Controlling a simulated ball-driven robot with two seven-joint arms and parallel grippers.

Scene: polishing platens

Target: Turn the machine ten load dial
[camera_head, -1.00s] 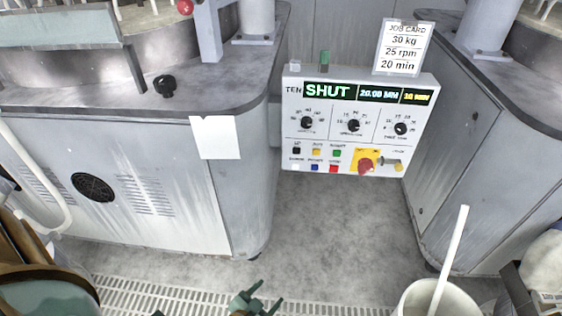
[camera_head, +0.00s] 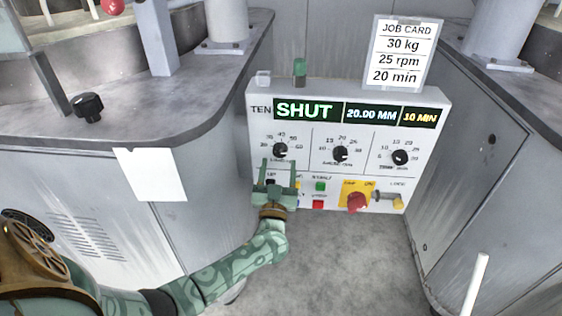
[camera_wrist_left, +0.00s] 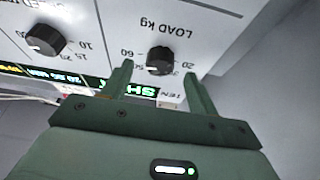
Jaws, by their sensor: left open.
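The machine ten control panel (camera_head: 360,119) is white, with a display (camera_head: 310,111) reading SHUT, 20.00 MM and 10 MIN. The load dial (camera_head: 280,150) is the leftmost of three black knobs. It also shows in the left wrist view (camera_wrist_left: 160,60), where the lettering "LOAD kg" is upside down. My left gripper (camera_head: 279,166) is open just in front of the panel, its fingertips just below the load dial in the head view. In the left wrist view my gripper (camera_wrist_left: 158,72) has one finger to each side of the knob; I cannot tell whether they touch it. My right gripper is not in view.
The middle knob (camera_head: 341,154) and right knob (camera_head: 400,157) sit beside the load dial. Buttons and a red switch (camera_head: 357,202) lie below. A job card (camera_head: 402,55) reads 30 kg, 25 rpm, 20 min. Grey cabinets flank the panel, one with a black knob (camera_head: 88,105) on top.

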